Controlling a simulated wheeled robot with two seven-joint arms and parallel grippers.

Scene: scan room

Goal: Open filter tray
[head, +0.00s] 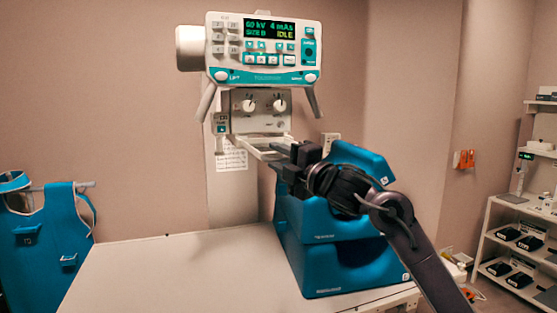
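The X-ray head (264,52) hangs above the table, with its lit panel reading IDLE. Below it is a collimator box (262,110) with two round knobs. The pale filter tray (255,147) shows at the bottom of the box and appears to stick out toward me. My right gripper (277,155) is at the tray's front right edge, its dark fingers overlapping it in the head view. Whether the fingers touch or hold the tray is hidden. My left gripper is not in view.
A blue wedge-shaped support (310,235) stands on the white table (170,275), just behind and below my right arm. A blue apron (48,245) hangs at the left. Shelves (515,240) with dark items stand at the right. The table's left part is clear.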

